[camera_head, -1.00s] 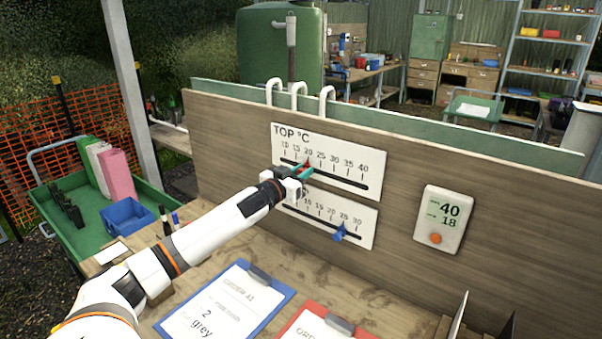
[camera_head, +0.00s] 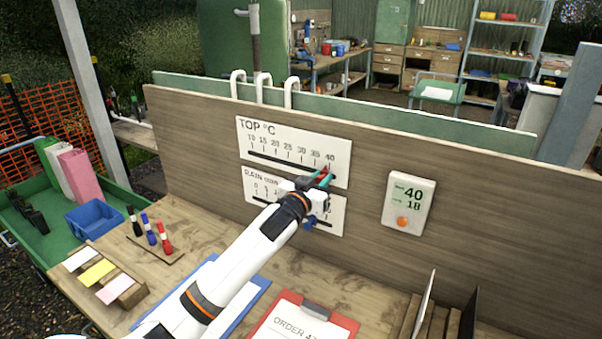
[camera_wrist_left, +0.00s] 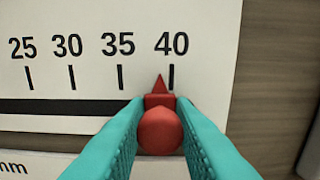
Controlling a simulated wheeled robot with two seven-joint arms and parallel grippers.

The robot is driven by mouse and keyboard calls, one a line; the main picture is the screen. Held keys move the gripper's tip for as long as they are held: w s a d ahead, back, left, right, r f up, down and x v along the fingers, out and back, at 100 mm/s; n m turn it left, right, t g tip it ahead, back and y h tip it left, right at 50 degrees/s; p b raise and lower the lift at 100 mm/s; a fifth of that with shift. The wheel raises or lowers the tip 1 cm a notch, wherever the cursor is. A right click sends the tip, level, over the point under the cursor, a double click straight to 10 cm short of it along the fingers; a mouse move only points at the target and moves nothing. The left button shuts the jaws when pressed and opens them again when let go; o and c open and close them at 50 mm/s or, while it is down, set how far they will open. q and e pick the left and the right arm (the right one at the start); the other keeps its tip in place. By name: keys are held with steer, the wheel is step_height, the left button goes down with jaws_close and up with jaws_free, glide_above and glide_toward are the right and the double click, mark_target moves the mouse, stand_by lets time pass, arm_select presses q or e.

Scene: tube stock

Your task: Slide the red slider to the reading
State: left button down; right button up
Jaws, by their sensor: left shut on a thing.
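The red slider (camera_wrist_left: 160,130) sits on the dark slot of the TOP °C scale (camera_head: 296,140). In the left wrist view its pointer tip is just left of the 40 mark, much nearer to 40 than to 35. My left gripper (camera_head: 323,180) is shut on the slider's knob, with a teal finger on each side. The display (camera_head: 410,202) on the board reads 40 on its upper line and 18 on its lower line. The blue slider (camera_head: 309,223) on the RAIN scale below is partly hidden by my left gripper. My right gripper is out of view.
The wooden board (camera_head: 370,215) stands behind the bench. A blue clipboard (camera_head: 262,284) and a red clipboard (camera_head: 350,323) lie on the bench under and beside my left arm. Several markers and coloured cards are at the left.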

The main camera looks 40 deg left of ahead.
arm_select(q)
steer(key=shift+d, duration=0.55)
steer(key=c, duration=1.5)
jaws_free()
steer(key=shift+d, duration=0.1)
steer(key=shift+o, duration=1.1)
steer(key=shift+d, duration=0.1)
steer(key=s+d+b, duration=0.1)
steer(key=s+b, duration=0.2)
steer(key=s, duration=0.9)
steer(key=shift+d, duration=0.2)
